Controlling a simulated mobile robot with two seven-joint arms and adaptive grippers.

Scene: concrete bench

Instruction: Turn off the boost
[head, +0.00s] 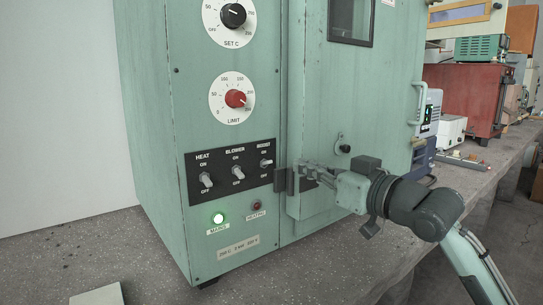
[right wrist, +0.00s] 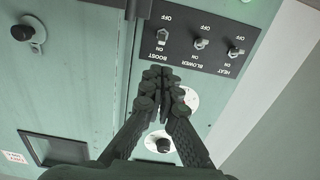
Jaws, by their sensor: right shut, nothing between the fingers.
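The boost switch (head: 266,163) is the rightmost of three toggles on the black panel (head: 228,176). Its lever appears tilted up toward ON, while the heat lever (head: 206,180) and blower lever (head: 238,173) point down. In the right wrist view the panel appears upside down, with the boost switch (right wrist: 162,36) at its left. My right gripper (head: 304,166) is shut and empty, just right of the panel in the head view. In the right wrist view its fingertips (right wrist: 160,74) lie below the boost switch in the picture, apart from the lever. My left gripper is out of view.
A dark hinge (head: 281,181) stands beside the panel's right end, close to my fingertips. The set dial (head: 233,15) and red limit dial (head: 235,98) are above. The green mains lamp (head: 218,218) glows below; the heating lamp (head: 256,206) looks dark.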

